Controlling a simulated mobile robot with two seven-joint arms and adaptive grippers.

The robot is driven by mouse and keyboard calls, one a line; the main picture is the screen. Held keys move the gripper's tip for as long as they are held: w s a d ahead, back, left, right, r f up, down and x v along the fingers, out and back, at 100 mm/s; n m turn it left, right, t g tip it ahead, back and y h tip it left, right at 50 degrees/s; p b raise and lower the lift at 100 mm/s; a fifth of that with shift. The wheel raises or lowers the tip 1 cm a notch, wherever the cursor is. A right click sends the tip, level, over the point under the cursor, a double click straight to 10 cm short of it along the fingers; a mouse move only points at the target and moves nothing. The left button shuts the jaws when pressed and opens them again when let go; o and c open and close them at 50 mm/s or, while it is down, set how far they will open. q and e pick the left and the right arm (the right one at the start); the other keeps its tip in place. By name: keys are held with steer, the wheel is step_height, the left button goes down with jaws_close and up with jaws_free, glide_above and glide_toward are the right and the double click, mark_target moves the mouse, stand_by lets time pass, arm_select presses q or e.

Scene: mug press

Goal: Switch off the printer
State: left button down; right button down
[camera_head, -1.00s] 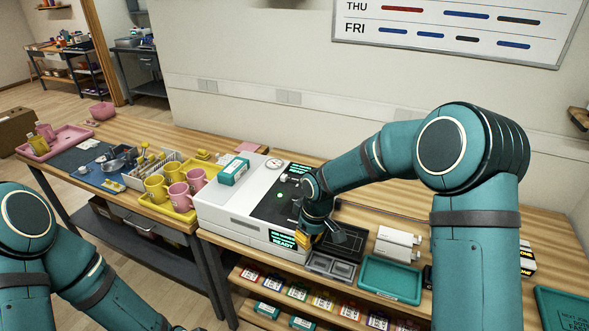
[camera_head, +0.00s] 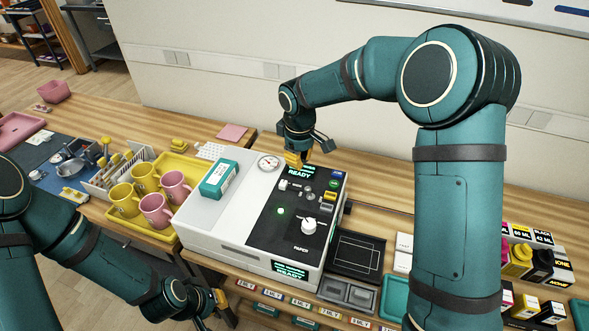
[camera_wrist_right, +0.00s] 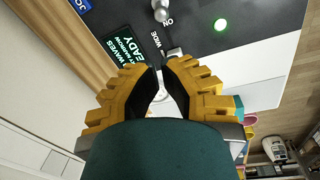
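The white printer (camera_head: 228,228) stands on the wooden bench in the head view, with a black control panel (camera_head: 268,232) on its right side. The panel has a lit READY screen (camera_head: 299,171), a green light (camera_head: 281,211), small switches and a white knob (camera_head: 309,225). My right gripper (camera_head: 297,160) is over the panel's back end. My left gripper (camera_head: 216,302) is low at the front, partly seen.
A teal box (camera_head: 219,180) and a round gauge (camera_head: 268,162) are on the printer's top. A yellow tray (camera_head: 172,166) with pink and yellow mugs stands left of it. A dark plate (camera_head: 358,254) and ink bottles (camera_head: 530,264) are to the right.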

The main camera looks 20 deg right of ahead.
mark_target(300, 189)
stand_by(0.4)
steer(key=f, duration=1)
steer(key=shift+w+d, duration=0.2)
steer(key=shift+w, duration=0.2)
